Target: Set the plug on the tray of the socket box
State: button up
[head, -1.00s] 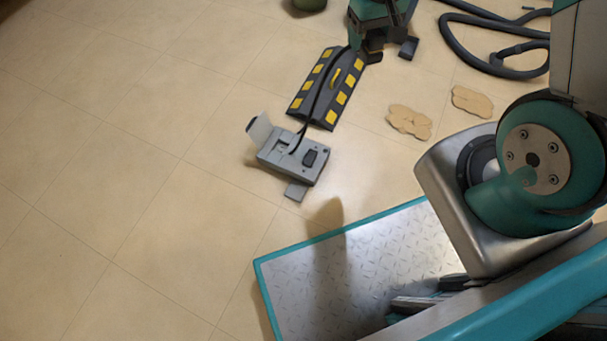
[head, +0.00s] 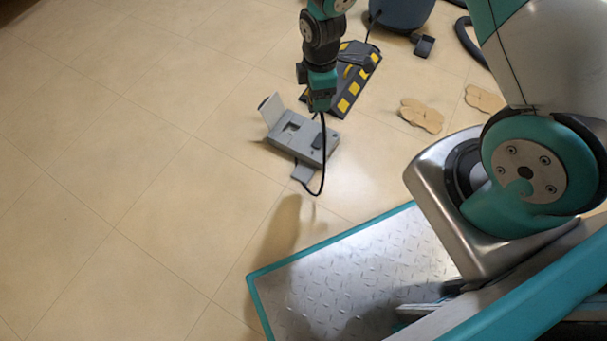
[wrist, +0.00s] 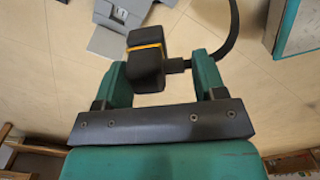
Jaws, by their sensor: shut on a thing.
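My gripper (head: 322,106) is shut on the black plug (wrist: 148,62), which has a yellow-orange band and sits between the fingers in the wrist view. In the head view the gripper hides the plug. A black cable (head: 324,150) hangs below the gripper and curls near the tray; in the wrist view it leaves the plug's right side. The grey socket box (head: 295,135) stands on the floor behind and below the gripper, its pale lid (head: 271,110) raised. Its small tray (head: 303,173) juts out at the near side and looks bare; it also shows in the wrist view (wrist: 107,43).
A black and yellow striped ramp (head: 348,98) lies behind the box. A dark rounded machine (head: 402,10) stands beyond it. Flat tan pieces (head: 421,115) lie to the right. A teal-edged metal plate (head: 350,270) is in front. The floor at left is clear.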

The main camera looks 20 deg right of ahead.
jog(key=a+f+n+b, duration=0.1)
jog(key=f+n+b, duration=0.2)
jog(key=f, duration=0.6)
jog(key=s+a+f+n+b, duration=0.1)
jog(key=f+n+b, duration=0.2)
jog(key=f+b, duration=0.3)
jog(key=s+a+f+n+b, duration=0.1)
jog(key=f+n+b, duration=0.3)
jog(key=f, duration=1)
jog(key=shift+a+f, duration=0.1)
jog(key=shift+f, duration=0.05)
jog(key=o, duration=1)
